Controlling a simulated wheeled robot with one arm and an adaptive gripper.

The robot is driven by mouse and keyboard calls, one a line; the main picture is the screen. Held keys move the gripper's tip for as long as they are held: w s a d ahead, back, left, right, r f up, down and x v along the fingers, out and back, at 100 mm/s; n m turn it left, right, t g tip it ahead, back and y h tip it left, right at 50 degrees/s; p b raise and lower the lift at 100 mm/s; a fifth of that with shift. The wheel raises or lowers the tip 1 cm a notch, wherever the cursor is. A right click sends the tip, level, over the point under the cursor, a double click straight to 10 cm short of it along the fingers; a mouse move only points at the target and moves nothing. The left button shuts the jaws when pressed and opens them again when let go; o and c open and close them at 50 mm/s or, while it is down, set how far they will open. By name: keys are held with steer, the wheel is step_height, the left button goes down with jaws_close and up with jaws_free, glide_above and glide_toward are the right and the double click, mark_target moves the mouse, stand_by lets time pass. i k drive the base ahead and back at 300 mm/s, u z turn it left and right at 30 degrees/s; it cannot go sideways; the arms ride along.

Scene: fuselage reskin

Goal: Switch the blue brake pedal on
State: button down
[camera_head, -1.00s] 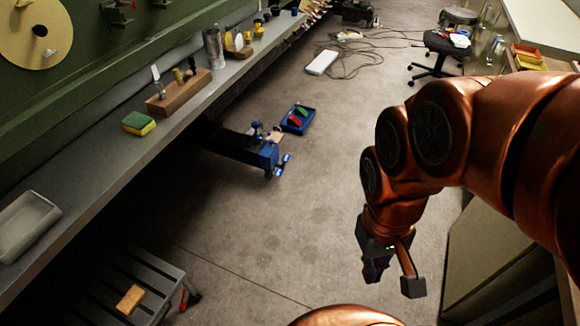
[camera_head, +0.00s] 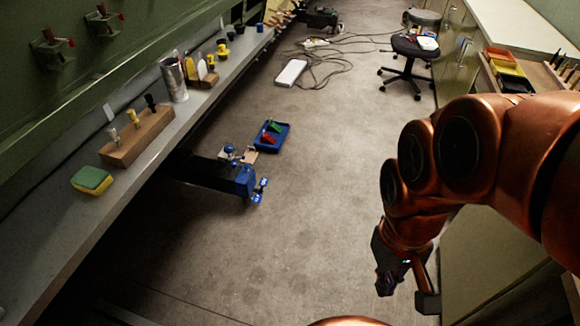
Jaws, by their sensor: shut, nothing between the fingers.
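A dark blue machine (camera_head: 225,178) sticks out from under the left bench near the floor. Small bright blue pedal-like parts (camera_head: 261,191) sit at its outer end; they are too small to tell which is the brake pedal or whether it is on. My gripper (camera_head: 386,284) hangs from my copper-coloured arm at the right, shut and empty. It is well to the right of the blue parts and apart from them.
A blue tray (camera_head: 285,138) with red and green items lies beyond the machine. A white box (camera_head: 291,73) and cables lie farther back, near a black office chair (camera_head: 412,52). The left bench (camera_head: 150,165) holds a sponge (camera_head: 92,179). The middle floor is clear.

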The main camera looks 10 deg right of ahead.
mark_target(263, 182)
steer(key=z, duration=0.1)
steer(key=i, duration=0.75)
steer(key=u, duration=0.65)
steer(key=i, duration=0.7)
steer(key=u, duration=0.65)
